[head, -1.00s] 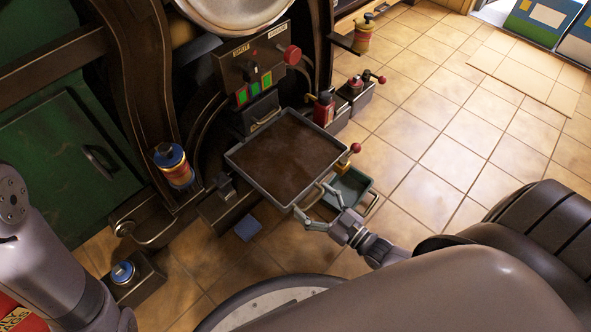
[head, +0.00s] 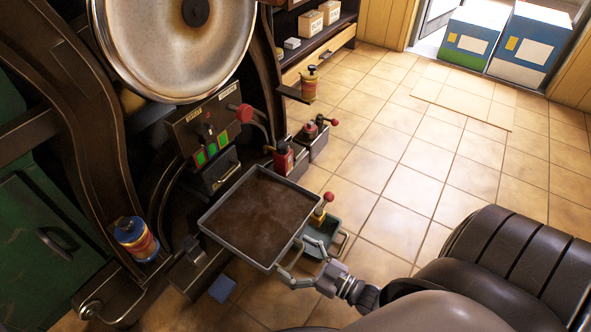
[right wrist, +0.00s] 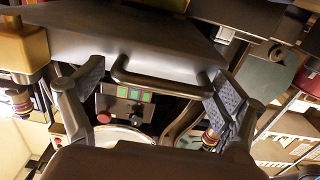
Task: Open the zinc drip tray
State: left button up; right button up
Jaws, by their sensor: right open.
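A wide shallow grey metal tray with a brown inside, which looks like the zinc drip tray (head: 233,257), juts out from the front of the dark press in the head view. Its bar handle (right wrist: 165,82) crosses the right wrist view below the tray's front wall (right wrist: 130,45). My right gripper (head: 291,258) is at the tray's front edge. Its fingers are open, one on each side of the handle; I cannot tell whether they touch it. My left gripper is not in view.
A smaller green tray (head: 336,224) with its own handle sits just right of the drip tray. A red-knobbed lever (head: 328,197) stands close to the gripper. The press has a control box (head: 205,125) with a red knob. Tiled floor (head: 400,190) at the right is clear.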

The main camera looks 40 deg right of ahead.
jog(key=shift+a+r, duration=0.1)
jog(key=shift+r, duration=0.1)
jog(key=v, duration=1.2)
jog(key=shift+f, duration=0.15)
